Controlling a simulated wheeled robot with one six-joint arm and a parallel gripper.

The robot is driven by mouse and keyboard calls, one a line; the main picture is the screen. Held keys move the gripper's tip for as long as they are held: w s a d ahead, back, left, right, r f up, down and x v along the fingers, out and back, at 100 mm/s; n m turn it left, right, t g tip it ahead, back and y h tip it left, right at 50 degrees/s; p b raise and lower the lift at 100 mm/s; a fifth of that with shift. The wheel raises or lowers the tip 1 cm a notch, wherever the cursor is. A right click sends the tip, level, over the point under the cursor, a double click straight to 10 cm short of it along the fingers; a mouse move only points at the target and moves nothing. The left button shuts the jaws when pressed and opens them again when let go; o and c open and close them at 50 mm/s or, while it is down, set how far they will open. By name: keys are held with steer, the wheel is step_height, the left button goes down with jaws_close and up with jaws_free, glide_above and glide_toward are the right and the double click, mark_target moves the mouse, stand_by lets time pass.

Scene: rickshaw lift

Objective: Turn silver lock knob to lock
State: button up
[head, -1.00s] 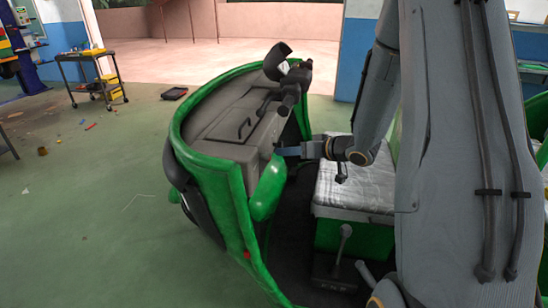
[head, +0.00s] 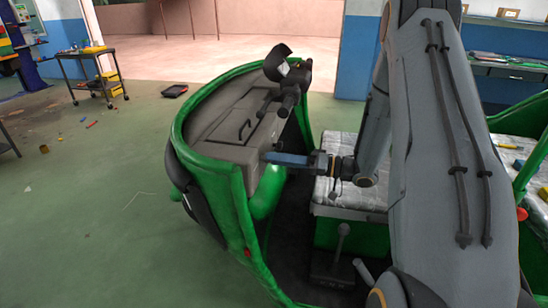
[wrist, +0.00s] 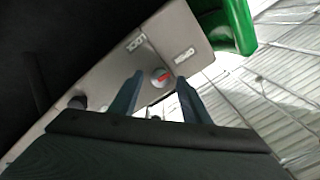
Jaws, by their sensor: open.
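The silver lock knob (wrist: 160,77) is a small round knob with a red mark, on a grey panel (wrist: 105,80) of the rickshaw. The word LOCK is printed on the panel near the knob, with a second small label beside it. In the wrist view my gripper (wrist: 158,88) is open, its two blue-grey fingers on either side of the knob in the picture; I cannot tell whether they touch it. In the head view my gripper (head: 268,157) reaches the near end of the grey dashboard (head: 232,128); the knob is hidden there.
The green rickshaw body (head: 225,180) curves around the dashboard. Black handlebars (head: 288,95) rise close beyond my gripper. A silver quilted seat (head: 345,198) lies under my arm, with a lever (head: 342,235) in front. Open floor (head: 90,220) lies to the left.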

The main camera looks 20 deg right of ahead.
steer(key=shift+x, duration=0.75)
steer(key=c, duration=1)
steer(key=shift+c, duration=0.2)
steer(key=shift+n, duration=0.4)
steer(key=n+b, duration=0.4)
steer(key=n, duration=1.2)
steer(key=shift+w+d+n+b, duration=0.1)
steer(key=shift+n+b, duration=0.2)
steer(key=shift+n, duration=0.4)
